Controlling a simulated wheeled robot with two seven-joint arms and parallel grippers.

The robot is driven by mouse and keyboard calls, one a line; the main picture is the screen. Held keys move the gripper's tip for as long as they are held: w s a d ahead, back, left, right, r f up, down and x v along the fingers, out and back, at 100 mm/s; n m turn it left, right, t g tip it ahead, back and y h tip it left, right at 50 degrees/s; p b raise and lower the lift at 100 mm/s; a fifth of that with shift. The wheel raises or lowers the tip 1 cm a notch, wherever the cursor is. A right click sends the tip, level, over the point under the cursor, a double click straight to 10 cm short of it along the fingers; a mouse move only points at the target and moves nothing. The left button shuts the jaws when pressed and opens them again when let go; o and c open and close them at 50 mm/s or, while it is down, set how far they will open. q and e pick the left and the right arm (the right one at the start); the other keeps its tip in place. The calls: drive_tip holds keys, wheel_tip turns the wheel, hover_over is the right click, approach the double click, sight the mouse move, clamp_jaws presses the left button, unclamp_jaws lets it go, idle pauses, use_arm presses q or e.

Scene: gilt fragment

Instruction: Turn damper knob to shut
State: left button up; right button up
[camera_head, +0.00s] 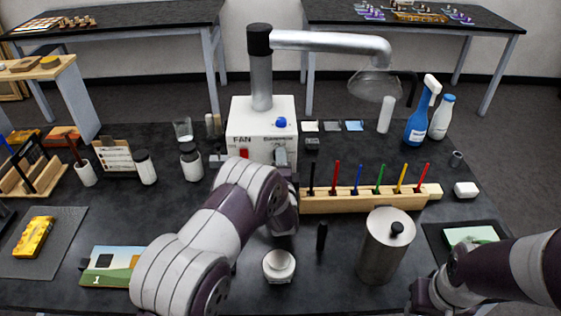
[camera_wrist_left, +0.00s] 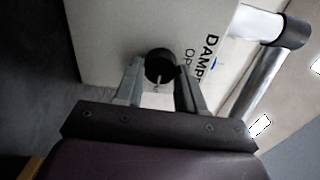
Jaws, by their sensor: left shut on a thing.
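The white fan box (camera_head: 262,112) stands at the back of the bench, with FAN and damper lettering on its front. In the left wrist view, the round black damper knob (camera_wrist_left: 160,66) sits on the white panel (camera_wrist_left: 115,35) beside the DAMPER lettering. A pale mark shows at the knob's lower edge. My left gripper (camera_wrist_left: 160,82) has one finger on each side of the knob and is shut on it. In the head view my left gripper (camera_head: 281,157) is at the box's lower front and hides the knob. My right gripper (camera_head: 425,296) is low at the right; its fingertips are unclear.
A wooden rack of coloured pens (camera_head: 365,201) stands right of my left gripper. A metal canister (camera_head: 383,250), a white jar (camera_head: 279,266) and a small black object (camera_head: 322,236) stand in front. A blue spray bottle (camera_head: 420,115) is at the back right.

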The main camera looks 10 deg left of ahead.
use_arm(q)
drive_tip(key=shift+f, duration=0.1)
drive_tip(key=o, duration=1)
drive_tip(key=b+v, duration=0.1)
drive_tip(key=v, duration=1.1)
drive_tip(key=shift+s+d, duration=0.15)
drive_tip(key=shift+s, duration=0.25)
